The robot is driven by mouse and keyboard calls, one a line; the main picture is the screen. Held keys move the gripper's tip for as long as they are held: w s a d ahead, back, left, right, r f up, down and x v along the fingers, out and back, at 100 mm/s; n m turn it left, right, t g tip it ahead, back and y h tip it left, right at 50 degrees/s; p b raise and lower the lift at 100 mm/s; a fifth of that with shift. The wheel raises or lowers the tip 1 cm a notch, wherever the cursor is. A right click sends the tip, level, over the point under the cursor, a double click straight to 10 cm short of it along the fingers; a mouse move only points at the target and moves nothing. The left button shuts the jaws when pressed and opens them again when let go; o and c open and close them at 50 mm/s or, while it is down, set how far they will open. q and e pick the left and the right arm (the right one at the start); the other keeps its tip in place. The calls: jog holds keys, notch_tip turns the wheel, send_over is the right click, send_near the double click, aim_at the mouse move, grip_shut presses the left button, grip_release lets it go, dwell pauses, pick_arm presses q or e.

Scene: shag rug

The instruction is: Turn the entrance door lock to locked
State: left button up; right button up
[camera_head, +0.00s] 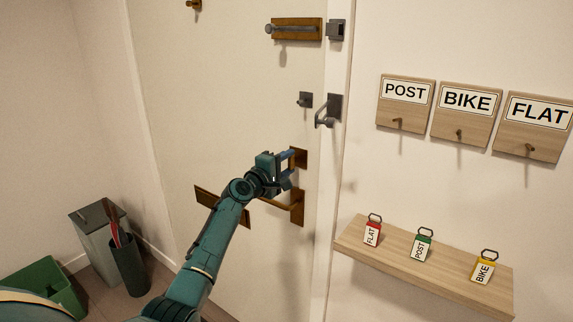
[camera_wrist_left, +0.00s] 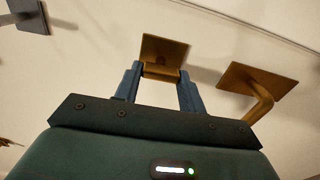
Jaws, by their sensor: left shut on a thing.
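The entrance door (camera_head: 235,100) is pale and appears closed against its frame. Its lock is a brass plate with a thumb-turn (camera_head: 300,157), above the brass lever handle (camera_head: 296,207). My left gripper (camera_head: 287,168) is at the lock, its two blue fingers shut on the thumb-turn. In the left wrist view, the fingers of the left gripper (camera_wrist_left: 160,85) stand on either side of the brass turn (camera_wrist_left: 160,70), in front of its square plate. The handle (camera_wrist_left: 258,88) shows to the right there. The fingers partly cover the turn. My right gripper is not in view.
Above the lock are a slide bolt (camera_head: 297,29) and a grey hook catch (camera_head: 327,110). A brass letter plate (camera_head: 203,197) is left of the handle. A wooden shelf (camera_head: 400,262) with tagged keys juts from the right wall. Bins (camera_head: 97,235) stand at lower left.

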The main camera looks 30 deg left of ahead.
pick_arm(q)
jog(key=o, duration=1)
jog(key=shift+s, duration=0.1)
jog(key=s, duration=0.4)
jog(key=s+a, duration=0.1)
jog(key=s, duration=0.8)
jog(key=shift+a, duration=0.4)
jog(key=shift+f, duration=0.1)
jog(key=s+d+f+m+g, duration=0.2)
jog(key=s+d+f+m, duration=0.25)
jog(key=f, duration=0.55)
jog(key=s+d+f+m+g, duration=0.2)
jog(key=s+d+f+m, duration=0.25)
jog(key=f, duration=0.45)
jog(key=s+d+f+m+g, duration=0.1)
jog(key=s+d+f+m, duration=0.2)
jog(key=s, duration=0.3)
jog(key=s+d+f+m+g, duration=0.1)
jog(key=s+d+f+m, duration=0.2)
jog(key=s, duration=0.4)
jog(key=s+d+f+m+g, duration=0.1)
jog(key=s+d+f+m, duration=0.3)
jog(key=s+d, duration=0.3)
jog(key=shift+d+f+g, duration=0.1)
jog(key=shift+f+g, duration=0.2)
jog(key=shift+f, duration=0.2)
